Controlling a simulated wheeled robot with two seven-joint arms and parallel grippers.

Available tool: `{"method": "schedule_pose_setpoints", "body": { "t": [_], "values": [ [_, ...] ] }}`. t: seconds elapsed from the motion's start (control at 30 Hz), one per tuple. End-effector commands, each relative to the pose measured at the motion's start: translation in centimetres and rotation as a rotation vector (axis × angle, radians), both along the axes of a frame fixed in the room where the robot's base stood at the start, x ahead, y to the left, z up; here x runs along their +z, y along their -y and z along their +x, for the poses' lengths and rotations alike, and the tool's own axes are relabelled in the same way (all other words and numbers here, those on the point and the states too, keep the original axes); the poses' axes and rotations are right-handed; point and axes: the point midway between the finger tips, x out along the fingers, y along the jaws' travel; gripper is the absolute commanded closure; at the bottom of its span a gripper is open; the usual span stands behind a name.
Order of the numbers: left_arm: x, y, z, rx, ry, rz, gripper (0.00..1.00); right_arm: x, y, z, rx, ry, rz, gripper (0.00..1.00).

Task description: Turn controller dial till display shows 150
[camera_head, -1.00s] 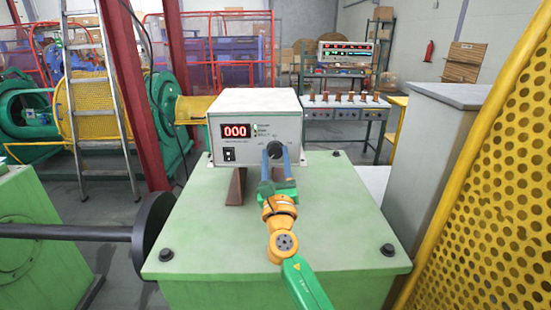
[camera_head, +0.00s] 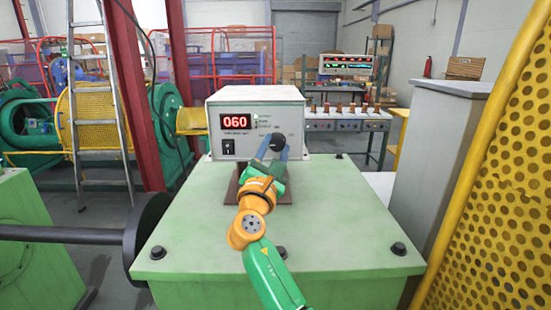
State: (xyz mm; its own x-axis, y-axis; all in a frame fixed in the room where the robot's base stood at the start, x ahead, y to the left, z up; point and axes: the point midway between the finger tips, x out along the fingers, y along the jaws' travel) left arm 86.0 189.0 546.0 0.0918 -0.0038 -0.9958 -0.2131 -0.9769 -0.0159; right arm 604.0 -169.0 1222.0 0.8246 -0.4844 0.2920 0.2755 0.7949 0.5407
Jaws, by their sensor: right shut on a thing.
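The controller is a white box (camera_head: 255,100) on brown feet on top of a green cabinet. Its red display (camera_head: 236,121) reads 060. A black rocker switch (camera_head: 228,147) sits below the display. The black dial (camera_head: 278,141) is at the lower right of the front face. My right gripper (camera_head: 272,147) reaches it from the front, its blue-grey fingers shut on the dial, one on each side. The fingers are tilted, and they hide part of the dial. My left gripper is not in view.
The green cabinet top (camera_head: 330,220) is mostly clear, with dark bolts at its corners. A black disc on a shaft (camera_head: 146,238) stands at its left edge. A grey cabinet (camera_head: 440,150) and a yellow perforated guard (camera_head: 505,170) stand at the right.

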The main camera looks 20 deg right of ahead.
Motion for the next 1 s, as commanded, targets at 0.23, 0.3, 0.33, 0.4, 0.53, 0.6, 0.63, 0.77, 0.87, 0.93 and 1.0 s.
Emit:
{"method": "schedule_pose_setpoints", "body": {
  "t": [0.23,0.3,0.33,0.4,0.53,0.6,0.63,0.77,0.87,0.93,1.0],
  "values": [
    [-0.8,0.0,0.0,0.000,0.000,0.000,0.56,0.2,-0.2,0.0,0.001,0.066,0.220,1.00],
    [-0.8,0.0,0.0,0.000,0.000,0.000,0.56,0.3,-0.2,0.0,0.001,0.084,0.284,1.00],
    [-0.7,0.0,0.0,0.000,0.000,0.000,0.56,0.3,-0.1,0.0,-0.001,0.091,0.312,1.00],
    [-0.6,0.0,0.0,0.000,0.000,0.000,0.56,0.5,-0.2,0.0,0.000,0.109,0.376,1.00],
    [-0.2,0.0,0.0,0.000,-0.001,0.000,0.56,0.6,-0.2,0.0,0.000,0.143,0.494,1.00],
    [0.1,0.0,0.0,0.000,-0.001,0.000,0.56,0.6,-0.2,0.0,0.000,0.160,0.555,1.00],
    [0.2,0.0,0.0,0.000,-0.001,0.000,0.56,0.7,-0.2,0.0,-0.001,0.168,0.580,1.00],
    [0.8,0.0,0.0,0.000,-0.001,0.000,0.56,0.7,-0.2,0.0,-0.001,0.196,0.684,1.00],
    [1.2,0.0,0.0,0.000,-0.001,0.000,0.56,0.8,-0.2,0.0,0.000,0.217,0.754,1.00],
    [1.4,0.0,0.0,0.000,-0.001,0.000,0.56,0.8,-0.2,0.0,0.000,0.229,0.797,1.00],
    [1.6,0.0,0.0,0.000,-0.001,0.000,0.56,0.8,-0.2,0.1,0.000,0.240,0.834,1.00]
  ]
}}
